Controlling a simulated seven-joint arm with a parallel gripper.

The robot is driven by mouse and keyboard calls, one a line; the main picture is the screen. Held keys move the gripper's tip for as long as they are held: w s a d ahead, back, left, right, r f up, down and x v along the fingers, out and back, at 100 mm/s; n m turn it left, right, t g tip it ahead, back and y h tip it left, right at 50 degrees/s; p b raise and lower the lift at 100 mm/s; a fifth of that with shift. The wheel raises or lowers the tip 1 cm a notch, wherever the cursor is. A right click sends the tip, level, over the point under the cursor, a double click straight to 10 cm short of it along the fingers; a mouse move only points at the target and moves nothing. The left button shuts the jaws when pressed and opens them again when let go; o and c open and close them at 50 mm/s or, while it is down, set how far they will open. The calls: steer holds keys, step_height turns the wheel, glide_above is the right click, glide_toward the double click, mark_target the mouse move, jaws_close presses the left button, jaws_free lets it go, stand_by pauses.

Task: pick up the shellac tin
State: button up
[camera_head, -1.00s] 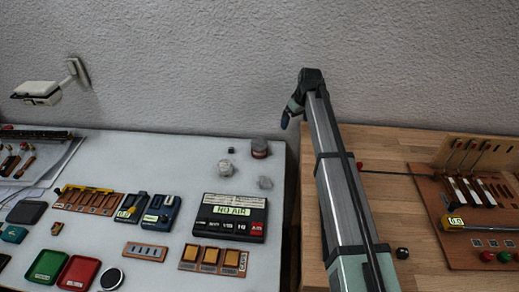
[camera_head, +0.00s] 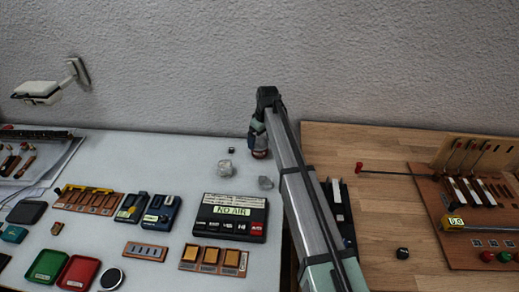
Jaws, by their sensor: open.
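A small round tin with a reddish band (camera_head: 260,154), which looks like the shellac tin, stands near the far right corner of the pale table. My gripper (camera_head: 257,135) is right above it and covers its upper part. The fingers are small and dark here. I cannot tell whether they touch the tin or hang in front of it.
Two pale lumps (camera_head: 225,167) (camera_head: 265,183) and a small black cube (camera_head: 231,150) lie near the tin. A black "NO AIR" box (camera_head: 230,216) stands in front. The wooden table (camera_head: 385,145) at right carries a black-and-white block (camera_head: 338,200) beside my arm.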

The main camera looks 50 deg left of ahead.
mark_target(260, 143)
steer(key=shift+w+a+f, duration=0.1)
steer(key=shift+a+f, duration=0.1)
steer(key=shift+f, duration=0.85)
steer(key=shift+a+f, duration=0.25)
steer(key=shift+f, duration=0.85)
steer(key=shift+w+a+f, duration=0.1)
steer(key=shift+a+f, duration=0.1)
steer(key=shift+f, duration=0.85)
steer(key=c, duration=1.1)
